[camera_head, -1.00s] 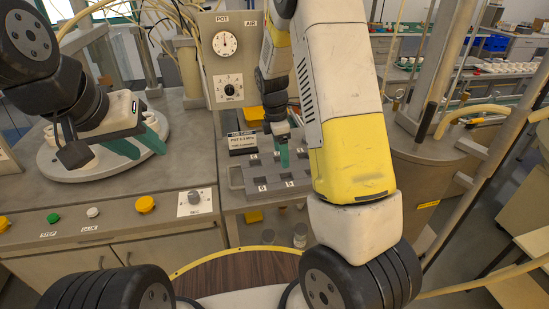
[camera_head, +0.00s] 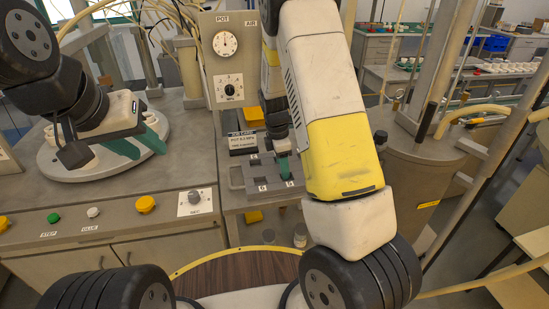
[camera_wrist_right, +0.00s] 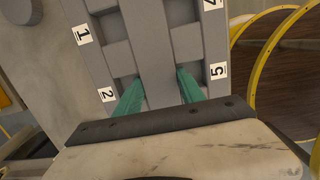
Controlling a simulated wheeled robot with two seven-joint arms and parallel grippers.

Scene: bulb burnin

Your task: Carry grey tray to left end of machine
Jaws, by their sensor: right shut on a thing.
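The grey tray (camera_head: 236,178) has several square compartments with number labels and lies on a small side stand right of the machine (camera_head: 180,233). My right gripper (camera_head: 284,167) is down at the tray. In the right wrist view, its two teal fingers (camera_wrist_right: 160,92) are shut on the tray's middle rib (camera_wrist_right: 152,55), between the labels 2 and 5. My arm hides the tray's right part in the head view. My left gripper (camera_head: 139,142) is open and empty, above the round pale plate (camera_head: 75,167) on the machine top.
Yellow, green and white buttons and a dial line the machine's front. A grey cylindrical vessel (camera_head: 405,185) stands to the right.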

